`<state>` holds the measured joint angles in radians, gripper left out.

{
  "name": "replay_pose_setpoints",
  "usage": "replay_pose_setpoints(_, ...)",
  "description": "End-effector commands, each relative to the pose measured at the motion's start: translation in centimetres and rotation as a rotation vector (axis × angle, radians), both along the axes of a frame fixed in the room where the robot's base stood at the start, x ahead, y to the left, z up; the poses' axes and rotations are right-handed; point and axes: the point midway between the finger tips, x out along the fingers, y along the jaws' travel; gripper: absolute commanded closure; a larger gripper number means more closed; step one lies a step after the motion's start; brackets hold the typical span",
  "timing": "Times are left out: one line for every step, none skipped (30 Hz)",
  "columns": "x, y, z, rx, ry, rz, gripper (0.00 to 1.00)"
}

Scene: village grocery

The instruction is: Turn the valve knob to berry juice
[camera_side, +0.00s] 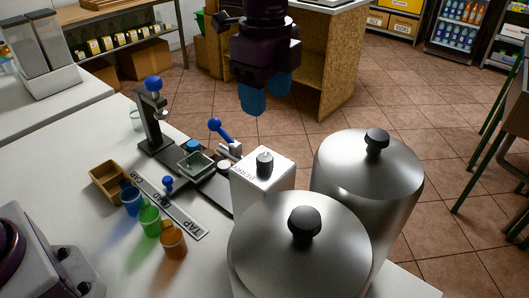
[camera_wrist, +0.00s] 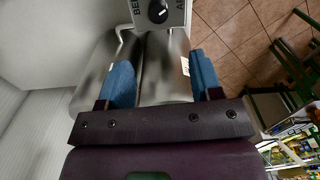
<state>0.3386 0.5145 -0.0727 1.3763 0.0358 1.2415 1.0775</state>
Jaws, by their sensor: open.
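The valve knob (camera_side: 264,160) is a small black dial on top of a white box (camera_side: 262,190) in the side view, beside two steel urns. In the wrist view the dial (camera_wrist: 158,11) sits at the top edge on a pale lettered panel (camera_wrist: 178,20). A small white mark shows on the dial, but I cannot tell clearly which label it points at; the lettering is only partly readable. My gripper (camera_side: 265,96) has blue fingers, hangs above the box and is apart from the knob. In the wrist view my gripper (camera_wrist: 163,82) is open, with nothing held between its fingers.
Two steel urns (camera_side: 395,185) (camera_side: 265,245) with black lid knobs stand close beside the box. Left of it are a lever device (camera_side: 153,115), a lettered strip (camera_side: 170,205), a wooden box (camera_side: 110,180) and coloured cups (camera_side: 150,220). A wooden cabinet (camera_side: 335,75) stands behind.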

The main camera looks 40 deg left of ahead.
Motion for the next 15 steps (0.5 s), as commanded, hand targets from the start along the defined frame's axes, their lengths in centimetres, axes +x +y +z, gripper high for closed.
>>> replay_pose_setpoints(0.1,0.0,0.5,0.000,-0.005,-0.050,0.41)
replay_pose_setpoints(0.1,0.0,0.6,0.002,-0.001,-0.077,0.41)
replay_pose_setpoints(-0.1,0.1,0.5,0.005,0.006,-0.106,0.41)
replay_pose_setpoints(-0.1,0.1,0.5,0.006,0.009,-0.122,0.41)
replay_pose_setpoints(-0.2,0.2,0.4,0.007,0.011,-0.135,0.41)
replay_pose_setpoints(-0.2,0.2,0.3,0.007,0.012,-0.145,0.41)
replay_pose_setpoints(-0.2,0.2,0.1,0.007,0.012,-0.149,0.41)
replay_pose_setpoints(-0.2,0.2,-0.2,0.007,0.011,-0.151,0.41)
replay_pose_setpoints(-0.2,0.2,-0.6,0.007,0.012,-0.151,0.41)
replay_pose_setpoints(-0.2,0.2,-1.0,0.008,0.013,-0.151,0.41)
replay_pose_setpoints(-0.2,0.2,-1.5,0.008,0.013,-0.151,0.41)
replay_pose_setpoints(-0.3,0.2,-2.2,0.008,0.014,-0.150,0.41)
replay_pose_setpoints(-0.2,0.1,-2.8,0.008,0.014,-0.150,0.41)
replay_pose_setpoints(-0.3,0.1,-3.4,0.008,0.015,-0.150,0.41)
replay_pose_setpoints(-0.3,0.1,-4.3,0.008,0.014,-0.150,0.41)
